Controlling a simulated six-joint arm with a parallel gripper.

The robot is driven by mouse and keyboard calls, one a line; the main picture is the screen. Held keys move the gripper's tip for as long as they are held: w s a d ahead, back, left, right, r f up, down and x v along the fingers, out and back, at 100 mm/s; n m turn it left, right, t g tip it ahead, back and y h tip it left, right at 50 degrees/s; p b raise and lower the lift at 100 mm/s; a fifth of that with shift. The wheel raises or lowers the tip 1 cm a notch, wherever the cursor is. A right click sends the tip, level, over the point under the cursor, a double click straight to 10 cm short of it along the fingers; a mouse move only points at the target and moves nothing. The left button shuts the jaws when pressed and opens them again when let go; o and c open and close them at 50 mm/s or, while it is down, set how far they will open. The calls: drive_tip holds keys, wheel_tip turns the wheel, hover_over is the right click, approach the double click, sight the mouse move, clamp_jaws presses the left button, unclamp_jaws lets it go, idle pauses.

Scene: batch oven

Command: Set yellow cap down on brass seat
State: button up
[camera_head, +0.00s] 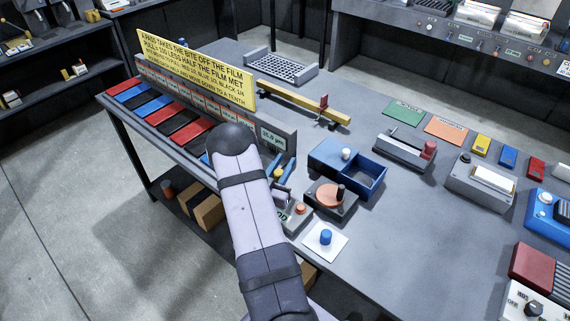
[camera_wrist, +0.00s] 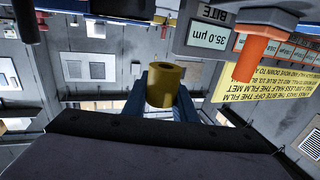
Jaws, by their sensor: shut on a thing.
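The yellow cap (camera_wrist: 167,84), a short yellow cylinder with a round hole in its end face, is held between the blue fingers of my gripper (camera_wrist: 165,98) in the wrist view. I cannot identify the brass seat with certainty in either view. A small yellow piece (camera_wrist: 165,16) shows at the top of the wrist view, apart from the held cap. My arm hides part of the bench in the head view.
An orange-topped knob (camera_wrist: 258,58) and a display (camera_wrist: 208,37) reading 35.0 µm are near my gripper. A yellow sign (camera_head: 195,68) stands behind the row of coloured plates. A blue open box (camera_head: 365,178), a round dial unit (camera_head: 330,196) and a blue-knobbed white plate (camera_head: 325,242) are to the right.

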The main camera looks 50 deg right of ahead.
drive_tip(key=shift+f+b, duration=0.1)
drive_tip(key=shift+b, duration=0.2)
wheel_tip(320, 180, down, 7)
drive_tip(key=b, duration=0.6)
drive_tip(key=shift+r, duration=0.2)
drive_tip(key=shift+f+b, duration=0.6)
drive_tip(key=shift+b, duration=0.1)
idle(0.5)
drive_tip(key=o, duration=1.1)
drive_tip(key=b+v, duration=0.2)
drive_tip(key=v, duration=0.4)
drive_tip(key=shift+a+b, duration=0.1)
drive_tip(key=shift+b, duration=0.2)
drive_tip(key=shift+s+a+r, duration=0.1)
drive_tip(key=shift+s+a, duration=0.1)
drive_tip(key=shift+a, duration=0.3)
